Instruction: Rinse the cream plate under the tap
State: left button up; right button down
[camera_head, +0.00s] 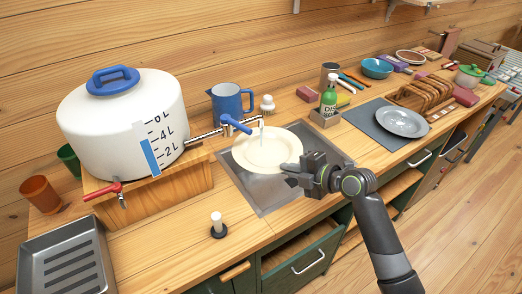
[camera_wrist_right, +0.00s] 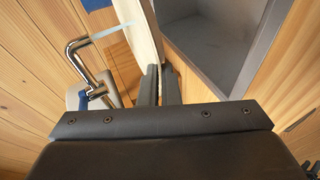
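The cream plate (camera_head: 270,155) is tilted over the metal sink (camera_head: 236,172), under the blue-handled tap (camera_head: 234,124). A thin stream of water (camera_head: 261,134) falls from the spout onto the plate's far part. My right gripper (camera_head: 290,172) is shut on the plate's near right rim. In the right wrist view the plate (camera_wrist_right: 143,32) shows edge-on between the two fingers (camera_wrist_right: 160,85), with the tap (camera_wrist_right: 88,62) and its stream to the left. The fingertips are partly hidden by the plate. My left gripper is not in view.
A white water tank (camera_head: 95,125) on a wooden stand is left of the sink. A green soap bottle (camera_head: 329,98) and a grey mat with a metal plate (camera_head: 402,121) are to the right.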

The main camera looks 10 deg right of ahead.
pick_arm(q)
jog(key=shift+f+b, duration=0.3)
pick_arm(e)
jog(key=s+d, duration=0.3)
jog(key=s, duration=0.3)
jog(key=shift+r, duration=0.15)
dwell(1.1)
